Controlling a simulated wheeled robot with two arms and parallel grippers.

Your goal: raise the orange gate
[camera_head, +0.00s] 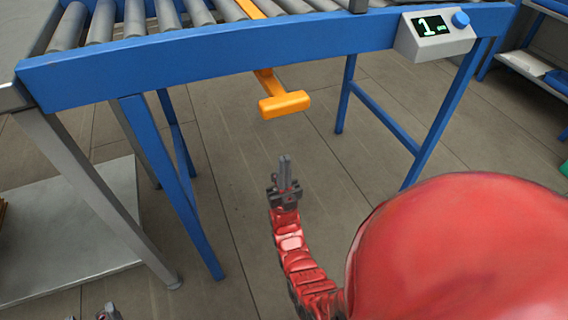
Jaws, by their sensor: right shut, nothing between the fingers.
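The orange gate shows as a flat orange strip (251,8) between the rollers at the top of the view. Below the blue beam, an orange lever with a T-shaped handle (285,104) sticks out toward me. My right gripper (285,160) is shut and empty, pointing up the picture, a short way below the handle in the view and apart from it. My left gripper (109,312) shows only as a small piece at the bottom left edge; its fingers cannot be made out well.
The roller conveyor has a blue frame (200,58) and blue legs at left and right. A grey box (436,35) with a lit display and a blue knob sits on the beam at right. A grey platform (75,235) lies at left. Floor between the legs is clear.

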